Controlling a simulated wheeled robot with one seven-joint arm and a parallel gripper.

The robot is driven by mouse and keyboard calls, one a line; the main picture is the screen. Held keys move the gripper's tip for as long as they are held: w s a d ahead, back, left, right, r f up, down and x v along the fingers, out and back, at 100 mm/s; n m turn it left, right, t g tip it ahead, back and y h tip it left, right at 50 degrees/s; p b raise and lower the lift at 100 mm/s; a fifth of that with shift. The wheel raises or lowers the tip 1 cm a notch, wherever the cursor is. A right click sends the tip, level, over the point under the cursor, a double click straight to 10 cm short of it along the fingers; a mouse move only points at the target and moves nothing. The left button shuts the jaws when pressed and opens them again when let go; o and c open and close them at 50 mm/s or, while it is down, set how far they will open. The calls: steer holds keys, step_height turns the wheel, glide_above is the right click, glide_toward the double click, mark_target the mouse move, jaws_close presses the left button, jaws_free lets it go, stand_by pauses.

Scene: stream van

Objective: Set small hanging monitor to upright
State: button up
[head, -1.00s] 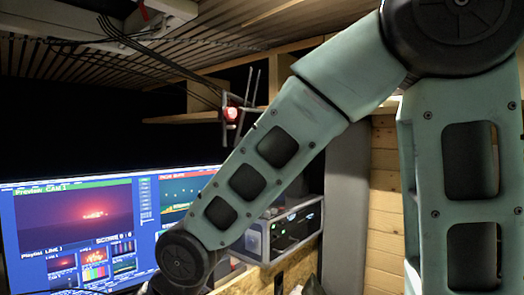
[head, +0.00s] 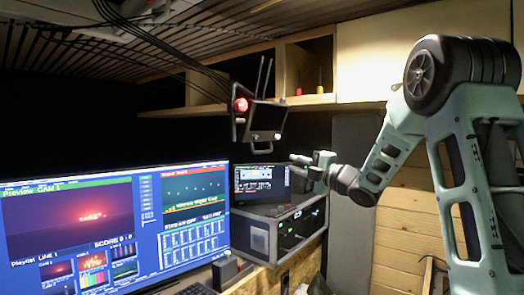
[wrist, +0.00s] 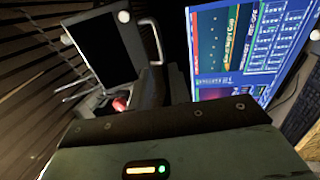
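The small hanging monitor (head: 266,120) hangs under the ceiling in the middle of the head view, with a red light and two thin antennas. It looks tilted. In the wrist view its dark screen (wrist: 103,45) is at upper left, slanted, with a pale handle on its right side. My gripper (head: 303,166) is below and to the right of this monitor, apart from it, in front of the right side of a small lit screen.
A large lit monitor (head: 115,225) fills the lower left. The small lit screen (head: 258,180) stands above a grey equipment box (head: 262,240). Black cables (head: 165,68) run along the ceiling towards the hanging monitor. Wooden shelves (head: 235,107) are behind.

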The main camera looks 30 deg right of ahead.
mark_target(263, 152)
steer(key=p+x, duration=0.6)
steer(key=x, duration=0.8)
steer(key=shift+w+r+p, duration=0.1)
steer(key=shift+w+p, duration=0.25)
steer(key=shift+w+a, duration=0.25)
steer(key=shift+w, duration=0.35)
jaws_close()
